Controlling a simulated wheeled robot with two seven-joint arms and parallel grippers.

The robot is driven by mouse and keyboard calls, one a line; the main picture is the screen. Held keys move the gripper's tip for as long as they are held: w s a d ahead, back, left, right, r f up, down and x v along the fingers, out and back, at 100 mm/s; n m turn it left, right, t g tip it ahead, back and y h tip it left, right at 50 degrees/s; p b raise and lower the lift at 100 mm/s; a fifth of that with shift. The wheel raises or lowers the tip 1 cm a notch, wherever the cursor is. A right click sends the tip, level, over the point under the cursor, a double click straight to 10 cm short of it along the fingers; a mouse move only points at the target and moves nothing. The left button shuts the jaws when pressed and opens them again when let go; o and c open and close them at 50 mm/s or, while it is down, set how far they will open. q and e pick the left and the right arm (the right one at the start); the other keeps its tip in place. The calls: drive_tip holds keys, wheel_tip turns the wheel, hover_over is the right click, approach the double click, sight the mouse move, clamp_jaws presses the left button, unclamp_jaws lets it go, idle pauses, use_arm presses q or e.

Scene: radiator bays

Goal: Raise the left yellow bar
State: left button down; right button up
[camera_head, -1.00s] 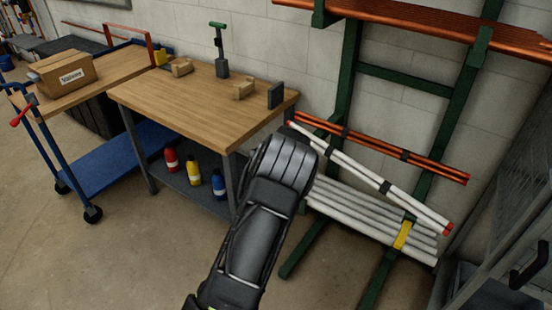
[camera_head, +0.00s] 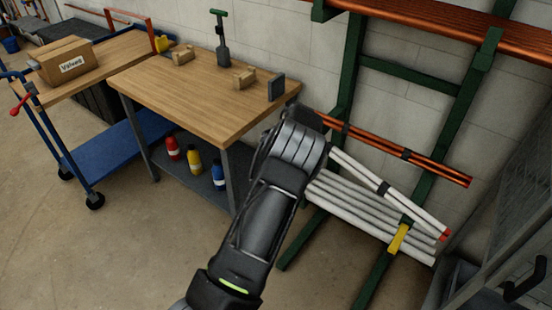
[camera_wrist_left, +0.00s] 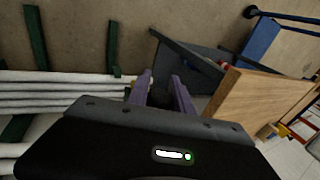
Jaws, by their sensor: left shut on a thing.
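My left arm comes up through the middle of the head view and hides its own gripper and the left yellow bar there. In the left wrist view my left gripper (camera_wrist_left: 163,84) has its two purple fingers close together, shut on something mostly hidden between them. A small yellow patch (camera_wrist_left: 127,94) shows just beside the left finger; I cannot tell how much of the bar this is. In the head view another yellow bar (camera_head: 398,239) stands tilted against the white pipes (camera_head: 350,212) at the right green post. My right gripper is not in view.
The green rack (camera_head: 440,130) holds orange pipes (camera_head: 420,161) above the white ones. A wooden workbench (camera_head: 190,90) stands close on the left, with several bottles on its lower shelf. A blue cart (camera_head: 110,155) is beyond it. The floor in front is clear.

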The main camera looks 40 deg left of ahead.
use_arm(q)
drive_tip(key=c, duration=1.2)
unclamp_jaws()
drive_tip(key=shift+w+a, duration=0.1)
drive_tip(key=shift+o, duration=0.2)
drive_tip(key=shift+r, duration=0.15)
drive_tip(key=b+v, duration=0.1)
drive_tip(key=v, duration=0.6)
drive_tip(key=shift+r+b, duration=0.25)
drive_tip(key=shift+b, duration=0.05)
